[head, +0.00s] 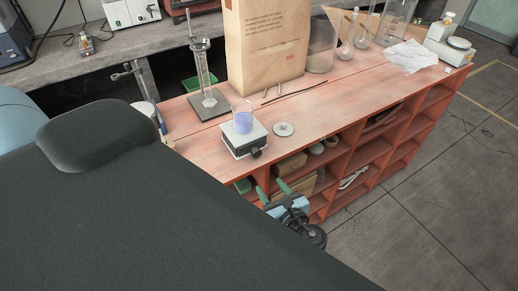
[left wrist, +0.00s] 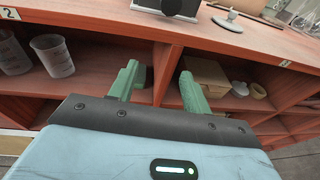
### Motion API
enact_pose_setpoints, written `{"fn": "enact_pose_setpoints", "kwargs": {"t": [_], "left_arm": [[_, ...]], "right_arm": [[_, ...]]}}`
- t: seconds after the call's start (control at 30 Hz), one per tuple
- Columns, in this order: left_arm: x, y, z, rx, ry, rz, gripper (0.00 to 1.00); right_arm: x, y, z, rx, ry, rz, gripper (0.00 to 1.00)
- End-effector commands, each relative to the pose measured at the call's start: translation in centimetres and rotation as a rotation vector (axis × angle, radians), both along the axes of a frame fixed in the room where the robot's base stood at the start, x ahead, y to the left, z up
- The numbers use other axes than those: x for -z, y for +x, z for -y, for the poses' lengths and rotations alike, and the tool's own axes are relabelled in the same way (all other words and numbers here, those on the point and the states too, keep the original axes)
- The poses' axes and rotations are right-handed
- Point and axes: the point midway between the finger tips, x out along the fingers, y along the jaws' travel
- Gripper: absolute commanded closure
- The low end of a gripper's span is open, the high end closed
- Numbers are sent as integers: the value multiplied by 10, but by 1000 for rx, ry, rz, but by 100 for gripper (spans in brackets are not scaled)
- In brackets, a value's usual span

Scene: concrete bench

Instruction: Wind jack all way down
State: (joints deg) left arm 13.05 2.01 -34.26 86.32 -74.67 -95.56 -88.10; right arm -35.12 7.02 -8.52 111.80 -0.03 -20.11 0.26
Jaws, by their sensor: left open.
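The lab jack (head: 244,138) stands on the reddish bench top near its front edge, with a silver top plate and a dark knob (head: 256,152) at its front right. A beaker of blue liquid (head: 242,120) stands on its plate. In the left wrist view, only the jack's lower part (left wrist: 167,7) shows at the top edge. My left gripper (head: 275,190) has green fingers, which are open and empty. It is in front of the bench, below the top and apart from the jack. In the left wrist view its fingers (left wrist: 160,85) point at the shelves. My right gripper is not in view.
A grey disc with a knob (head: 284,129) lies right of the jack. A stand with a glass cylinder (head: 207,95) and a large paper bag (head: 266,50) are behind. Open shelves (head: 350,160) under the top hold boxes and cups. Floor in front is clear.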

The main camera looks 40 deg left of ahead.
Motion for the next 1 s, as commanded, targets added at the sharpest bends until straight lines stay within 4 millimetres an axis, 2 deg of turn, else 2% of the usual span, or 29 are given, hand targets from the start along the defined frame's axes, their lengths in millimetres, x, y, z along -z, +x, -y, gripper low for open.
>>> {"fn": "enact_pose_setpoints", "kwargs": {"t": [0.03, 0.1, 0.23, 0.4, 0.53, 0.8, 1.0], "left_arm": [[-19, 6, 1, -21, 74, -4, 51], [-37, 8, 2, -51, 155, -17, 51], [-53, 9, 4, -82, 225, -29, 51], [-54, 9, 3, -87, 232, -32, 51], [-54, 12, -5, -87, 234, -30, 51], [-55, 27, -42, -88, 233, -28, 51], [-54, 36, -62, -87, 230, -30, 51]], "right_arm": [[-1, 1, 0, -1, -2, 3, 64], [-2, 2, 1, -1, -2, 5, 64], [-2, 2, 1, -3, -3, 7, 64], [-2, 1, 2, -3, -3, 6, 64], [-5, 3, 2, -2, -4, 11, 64], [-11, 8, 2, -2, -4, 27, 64], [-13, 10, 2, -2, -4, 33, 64]]}}
